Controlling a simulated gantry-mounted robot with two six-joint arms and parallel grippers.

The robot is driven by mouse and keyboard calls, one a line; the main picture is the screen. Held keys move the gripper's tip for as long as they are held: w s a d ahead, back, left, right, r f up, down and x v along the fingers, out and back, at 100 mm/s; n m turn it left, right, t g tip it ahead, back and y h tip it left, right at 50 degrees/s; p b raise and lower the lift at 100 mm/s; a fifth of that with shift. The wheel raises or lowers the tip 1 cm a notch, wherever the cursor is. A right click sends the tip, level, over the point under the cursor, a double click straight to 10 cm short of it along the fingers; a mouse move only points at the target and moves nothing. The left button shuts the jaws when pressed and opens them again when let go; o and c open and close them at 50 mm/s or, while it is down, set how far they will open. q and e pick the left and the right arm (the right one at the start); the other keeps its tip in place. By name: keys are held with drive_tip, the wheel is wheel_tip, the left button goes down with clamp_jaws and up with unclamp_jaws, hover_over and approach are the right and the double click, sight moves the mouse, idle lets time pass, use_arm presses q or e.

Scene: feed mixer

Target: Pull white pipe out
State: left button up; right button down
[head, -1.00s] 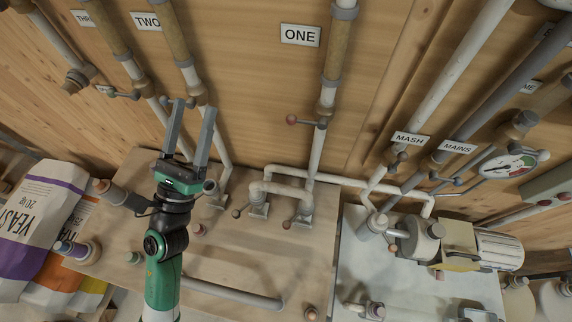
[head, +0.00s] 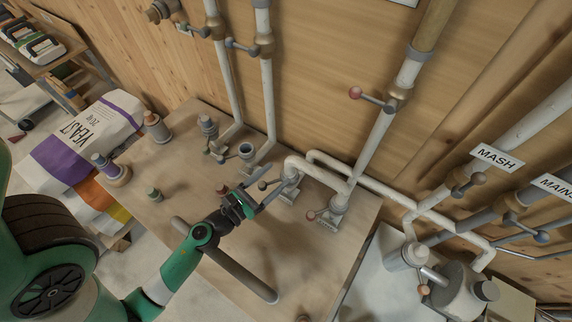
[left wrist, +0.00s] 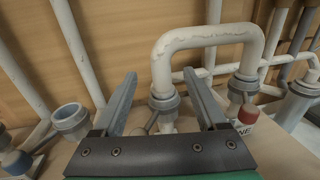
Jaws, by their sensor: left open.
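The white pipe (head: 318,168) is a short upside-down U joining two grey sockets on the wooden board. It also shows large in the left wrist view (left wrist: 208,36), upright, with worn patches along its top. My left gripper (head: 272,184) is open and empty, low over the board at the pipe's left end. In the left wrist view the pipe's left leg and its grey collar appear between the two fingertips (left wrist: 160,76). I cannot tell whether the fingers are around the leg or short of it. My right gripper is not in view.
An empty grey socket (head: 246,150) stands left of the pipe. A red-knobbed valve lever (head: 312,215) is by the pipe's right socket. A grey pipe (head: 240,272) lies on the board. A yeast sack (head: 85,140) is at the left. Vertical pipes line the wooden wall behind.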

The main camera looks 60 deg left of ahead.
use_arm(q)
drive_tip(key=p+x, duration=0.1)
drive_tip(key=x, duration=0.9)
drive_tip(key=shift+d+r, duration=0.1)
clamp_jaws()
idle(0.4)
